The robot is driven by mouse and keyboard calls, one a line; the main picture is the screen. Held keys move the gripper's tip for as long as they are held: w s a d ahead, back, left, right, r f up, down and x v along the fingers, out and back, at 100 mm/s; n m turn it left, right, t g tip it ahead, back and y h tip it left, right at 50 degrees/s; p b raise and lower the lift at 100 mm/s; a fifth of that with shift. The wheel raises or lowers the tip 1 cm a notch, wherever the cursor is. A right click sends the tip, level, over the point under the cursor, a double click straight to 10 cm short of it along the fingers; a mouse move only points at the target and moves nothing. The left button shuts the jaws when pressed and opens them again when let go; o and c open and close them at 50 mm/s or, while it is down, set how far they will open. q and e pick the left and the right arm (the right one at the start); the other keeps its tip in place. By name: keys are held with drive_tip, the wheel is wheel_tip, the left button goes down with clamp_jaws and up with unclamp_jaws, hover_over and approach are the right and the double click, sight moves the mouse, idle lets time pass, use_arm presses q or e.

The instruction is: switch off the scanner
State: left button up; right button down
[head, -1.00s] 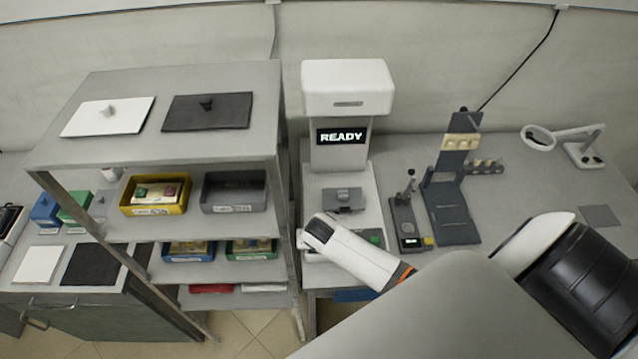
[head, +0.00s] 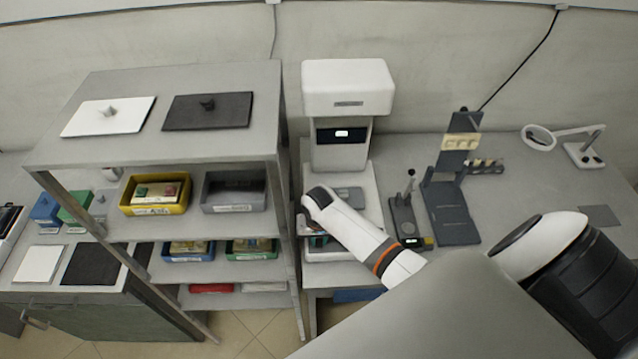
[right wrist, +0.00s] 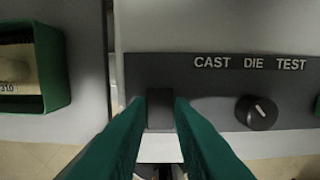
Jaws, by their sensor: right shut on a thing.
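The scanner (head: 346,88) is a white upright machine in the middle of the head view. Its dark display (head: 328,136) shows a small white patch and no readable word. My right gripper (right wrist: 160,110) is at the scanner's dark front panel (right wrist: 215,75), its green fingers closed on a dark block-shaped switch (right wrist: 160,107). In the head view my right wrist hides most of the fingers and panel. A round black knob (right wrist: 257,112) sits right of the switch, under the words CAST DIE TEST. My left gripper is out of view.
A metal shelf rack (head: 290,200) with bins stands close on the left. A small grey device (head: 407,222) and a dark stand (head: 450,210) are right of the scanner. A ring-shaped lamp (head: 538,137) stands farther right. A green bin (right wrist: 52,65) shows in the wrist view.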

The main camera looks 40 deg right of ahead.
sight(319, 245)
drive_tip(key=c, duration=1.3)
unclamp_jaws()
drive_tip(key=shift+r, duration=0.65)
drive_tip(key=r, duration=0.3)
drive_tip(key=r+b, duration=0.1)
drive_tip(key=r, duration=0.6)
drive_tip(key=shift+s+a+r, duration=0.2)
drive_tip(key=shift+s+r, duration=0.1)
drive_tip(key=shift+r, duration=0.1)
drive_tip(key=shift+f, duration=0.1)
